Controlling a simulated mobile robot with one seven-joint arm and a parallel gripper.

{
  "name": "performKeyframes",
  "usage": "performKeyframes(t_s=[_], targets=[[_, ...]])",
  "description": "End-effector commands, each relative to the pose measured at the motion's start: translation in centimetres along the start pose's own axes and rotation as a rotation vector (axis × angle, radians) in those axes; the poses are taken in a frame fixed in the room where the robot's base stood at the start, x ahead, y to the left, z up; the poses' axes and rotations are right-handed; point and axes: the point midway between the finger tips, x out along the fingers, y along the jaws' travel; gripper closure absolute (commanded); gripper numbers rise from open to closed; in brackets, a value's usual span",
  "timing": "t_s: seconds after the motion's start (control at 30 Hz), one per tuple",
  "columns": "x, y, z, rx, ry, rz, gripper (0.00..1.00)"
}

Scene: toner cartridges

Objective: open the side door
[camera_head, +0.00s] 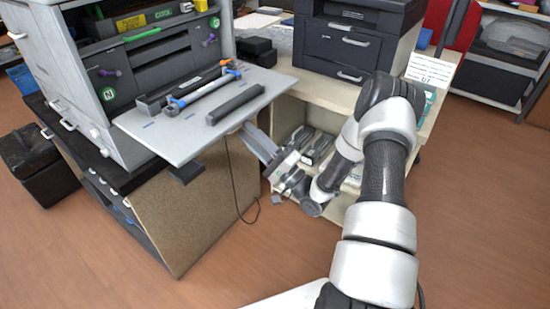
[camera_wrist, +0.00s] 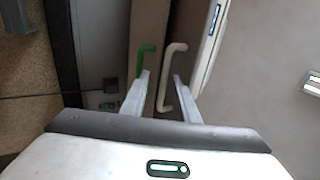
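A large grey printer (camera_head: 75,60) stands at the left in the head view. A flat grey panel (camera_head: 165,140) juts out from it, with long bars lying on top. My gripper (camera_head: 250,130) is by the panel's right edge, its fingertips partly hidden there. In the wrist view a cream bar handle (camera_wrist: 164,80) lies between the two fingers of my gripper (camera_wrist: 161,76). The fingers are apart, with gaps visible to the handle. A green handle (camera_wrist: 141,61) is just left of it, beside the left fingertip. I cannot tell which surface is the side door.
A black printer (camera_head: 340,45) stands on a cream shelf unit (camera_head: 290,112) to the right, with dark cartridges (camera_head: 318,150) on its shelves. A black cable (camera_head: 232,185) hangs below the panel. A black box (camera_head: 30,165) is on the floor at left. Brown floor (camera_head: 270,250) in front is clear.

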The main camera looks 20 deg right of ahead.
Motion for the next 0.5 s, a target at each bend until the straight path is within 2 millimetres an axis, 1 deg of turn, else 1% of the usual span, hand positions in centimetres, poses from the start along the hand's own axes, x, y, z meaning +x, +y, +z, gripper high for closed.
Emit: performKeyframes(t_s=[0.03, 0.3, 0.4, 0.5], targets=[[-1.3, 0.0, -0.1, 0.002, 0.005, 0.004, 0.72], [-8.0, 0.1, 0.0, 0.004, 0.004, 0.003, 0.72], [-10.3, 0.1, 0.0, 0.004, 0.003, 0.004, 0.72], [-12.1, 0.1, 0.1, 0.004, 0.001, 0.003, 0.72]])
